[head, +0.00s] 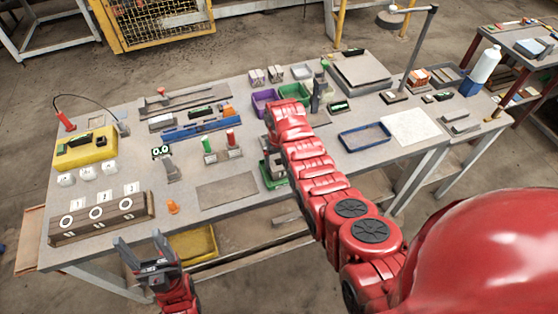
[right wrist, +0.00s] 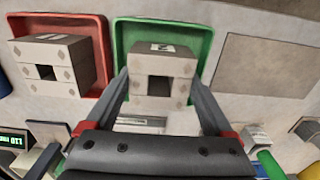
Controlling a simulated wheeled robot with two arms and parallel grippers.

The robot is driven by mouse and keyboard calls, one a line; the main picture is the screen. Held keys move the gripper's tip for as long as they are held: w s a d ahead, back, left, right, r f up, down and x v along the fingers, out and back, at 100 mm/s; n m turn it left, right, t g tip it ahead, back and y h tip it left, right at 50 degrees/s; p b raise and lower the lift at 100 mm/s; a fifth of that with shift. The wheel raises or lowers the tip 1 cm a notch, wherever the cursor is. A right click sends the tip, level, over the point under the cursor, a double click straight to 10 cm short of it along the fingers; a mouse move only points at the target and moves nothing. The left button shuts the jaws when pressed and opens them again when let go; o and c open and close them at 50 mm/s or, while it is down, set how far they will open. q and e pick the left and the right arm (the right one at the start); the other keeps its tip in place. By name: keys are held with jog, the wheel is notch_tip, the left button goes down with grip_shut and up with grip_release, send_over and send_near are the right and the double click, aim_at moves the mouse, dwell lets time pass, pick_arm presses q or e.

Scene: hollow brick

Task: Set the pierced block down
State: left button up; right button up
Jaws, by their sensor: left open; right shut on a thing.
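The pierced block (right wrist: 165,66) is a pale grey block with a square hole through its face and a small dark-and-white mark. In the right wrist view it sits between the two fingers of my right gripper (right wrist: 163,98), which is shut on it. A green tray (right wrist: 205,32) lies behind and below the block; I cannot tell whether the block touches it. My left gripper (head: 147,256) is open and empty, in front of the table's near edge.
A similar pierced block (right wrist: 75,50) lies in a red tray (right wrist: 97,24) beside the green one. A bare grey mat (head: 227,192) lies on the table. A purple tray (head: 264,96), a blue-rimmed tray (head: 365,136) and a three-ring block (head: 102,217) are also there.

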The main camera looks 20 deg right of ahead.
jog(key=shift+f, duration=0.25)
jog(key=shift+f, duration=0.25)
jog(key=o, duration=1.5)
jog(key=shift+r, duration=0.1)
jog(key=shift+c, duration=0.2)
jog(key=shift+r, duration=0.2)
